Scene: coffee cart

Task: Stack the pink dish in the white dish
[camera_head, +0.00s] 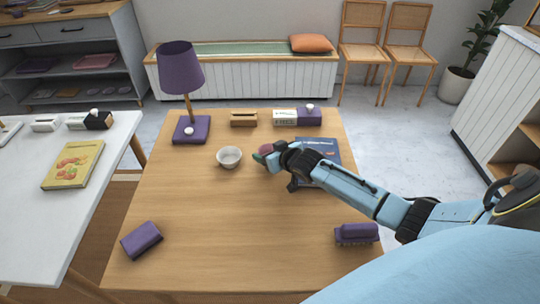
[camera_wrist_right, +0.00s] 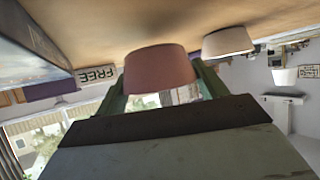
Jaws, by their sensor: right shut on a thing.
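The pink dish (camera_wrist_right: 160,70) is between the fingers of my right gripper (camera_head: 265,153), which is shut on it. In the head view only a small part of the pink dish (camera_head: 266,148) shows, the rest being hidden by the gripper. I cannot tell whether it touches the table. The white dish (camera_head: 229,157) stands upright and looks empty on the wooden table, just left of my right gripper and apart from it. The white dish (camera_wrist_right: 228,42) also shows beside the pink dish in the upside-down right wrist view. My left gripper is not in view.
A purple lamp (camera_head: 182,75) stands behind the white dish. A dark blue book (camera_head: 322,152) lies under my right forearm. A purple block (camera_head: 142,240) and a purple brush (camera_head: 357,233) lie near the front. The table's (camera_head: 235,225) front middle is clear.

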